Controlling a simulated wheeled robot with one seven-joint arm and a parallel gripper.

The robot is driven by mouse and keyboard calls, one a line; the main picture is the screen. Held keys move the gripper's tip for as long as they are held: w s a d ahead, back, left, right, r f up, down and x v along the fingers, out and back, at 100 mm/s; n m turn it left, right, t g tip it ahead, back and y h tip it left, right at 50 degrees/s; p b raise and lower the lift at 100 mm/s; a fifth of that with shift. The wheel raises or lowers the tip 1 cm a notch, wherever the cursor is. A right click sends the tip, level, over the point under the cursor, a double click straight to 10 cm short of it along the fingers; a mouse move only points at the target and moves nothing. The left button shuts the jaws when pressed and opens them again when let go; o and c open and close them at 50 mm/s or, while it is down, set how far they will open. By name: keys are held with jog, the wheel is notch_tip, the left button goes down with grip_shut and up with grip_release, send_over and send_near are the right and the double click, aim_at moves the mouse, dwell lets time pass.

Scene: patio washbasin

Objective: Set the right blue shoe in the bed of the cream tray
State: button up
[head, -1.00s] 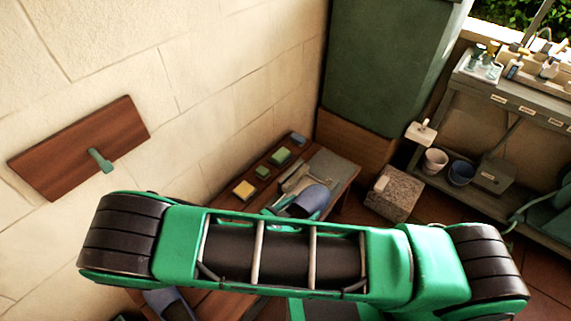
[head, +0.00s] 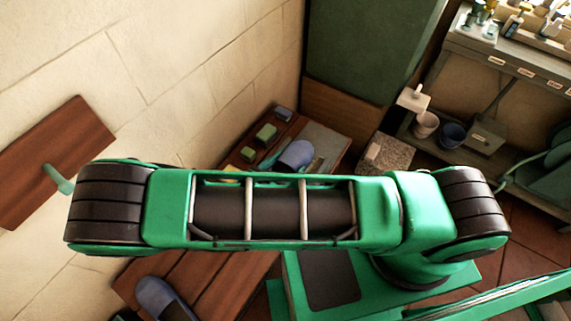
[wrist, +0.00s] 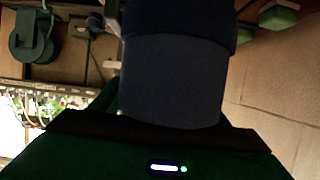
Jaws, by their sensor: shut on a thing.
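A blue shoe (head: 295,154) shows in the head view just beyond my arm, over the far end of the wooden bench. In the wrist view a dark blue form (wrist: 175,80), which looks like this shoe, fills the middle directly in front of my gripper (wrist: 165,140). My gripper is shut on it. The fingers are hidden behind my arm in the head view. Another blue shoe (head: 165,298) lies on the near left part of the bench. A pale greyish flat piece (head: 326,143) lies beside the held shoe; I cannot tell whether it is the cream tray.
Green blocks (head: 266,132) and a partly hidden yellow one sit along the wall side of the bench (head: 190,283). A wooden board (head: 50,155) with a green peg is on the left wall. A speckled stone block (head: 388,153) and a shelf (head: 510,62) stand at the right.

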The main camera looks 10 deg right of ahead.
jog(key=shift+f, duration=5.35)
jog(key=o, duration=1.3)
jog(key=shift+s+a, duration=0.1)
jog(key=v, duration=1)
jog(key=shift+s+a+r, duration=0.1)
jog(key=shift+s+a, duration=0.05)
